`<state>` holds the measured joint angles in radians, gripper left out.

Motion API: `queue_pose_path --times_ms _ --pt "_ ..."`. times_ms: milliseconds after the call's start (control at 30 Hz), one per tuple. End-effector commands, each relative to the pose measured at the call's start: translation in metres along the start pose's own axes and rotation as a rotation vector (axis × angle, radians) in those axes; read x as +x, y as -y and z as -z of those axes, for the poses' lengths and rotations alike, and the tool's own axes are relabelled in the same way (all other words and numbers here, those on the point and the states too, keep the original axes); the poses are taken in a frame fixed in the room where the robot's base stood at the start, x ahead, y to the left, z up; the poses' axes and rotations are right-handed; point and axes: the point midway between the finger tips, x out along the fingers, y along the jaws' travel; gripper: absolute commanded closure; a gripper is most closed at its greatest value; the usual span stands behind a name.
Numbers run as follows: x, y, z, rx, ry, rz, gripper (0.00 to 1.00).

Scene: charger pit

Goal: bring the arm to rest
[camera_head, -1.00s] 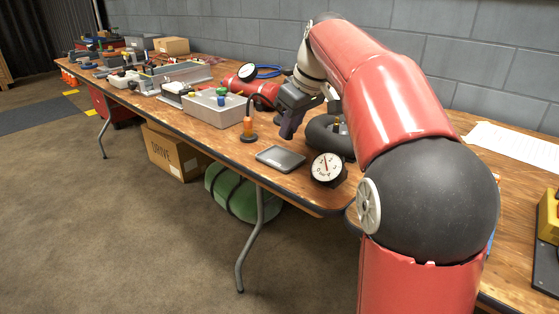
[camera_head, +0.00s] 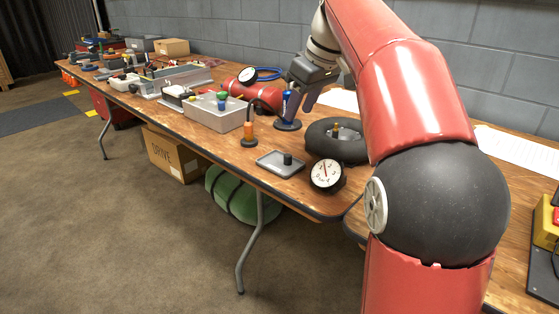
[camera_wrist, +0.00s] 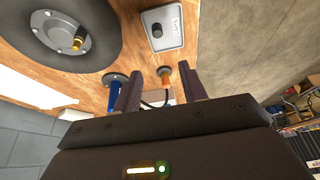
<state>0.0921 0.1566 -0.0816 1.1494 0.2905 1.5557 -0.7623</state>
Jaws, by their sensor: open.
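My gripper (camera_head: 295,112) hangs above the table at the end of my red arm, near a blue-handled piece (camera_head: 287,103). In the wrist view my gripper's two dark fingers (camera_wrist: 158,88) stand apart with a gap between them. I see nothing held there. A small grey tray (camera_head: 268,160) with a black knob (camera_head: 287,158) on it lies near the table's front edge. It also shows in the wrist view, beyond the fingers.
A black tyre (camera_head: 350,152) and a round gauge (camera_head: 326,174) lie below my arm. An orange-handled piece (camera_head: 249,132), a grey bin (camera_head: 205,117) and a red cylinder (camera_head: 262,92) stand to the left. The wooden table (camera_head: 215,140) backs onto a block wall (camera_head: 480,80).

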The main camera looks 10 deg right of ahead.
Motion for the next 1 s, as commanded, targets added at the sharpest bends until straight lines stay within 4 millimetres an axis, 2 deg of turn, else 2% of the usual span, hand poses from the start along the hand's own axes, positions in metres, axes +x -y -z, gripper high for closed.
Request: queue_pose_path --times_ms 300,467,567,667,800,1000 --pt "-0.005 0.001 -0.001 0.002 -0.001 -0.001 0.58" --pt "-0.007 0.016 -0.016 0.058 -0.003 -0.020 0.58" --pt "-0.004 0.038 -0.042 0.138 -0.007 -0.049 0.58" --pt "0.005 0.064 -0.076 0.232 -0.015 -0.090 0.58" --pt "0.028 0.100 -0.129 0.351 -0.032 -0.147 0.58" --pt "0.070 0.142 -0.202 0.477 -0.064 -0.219 0.58"
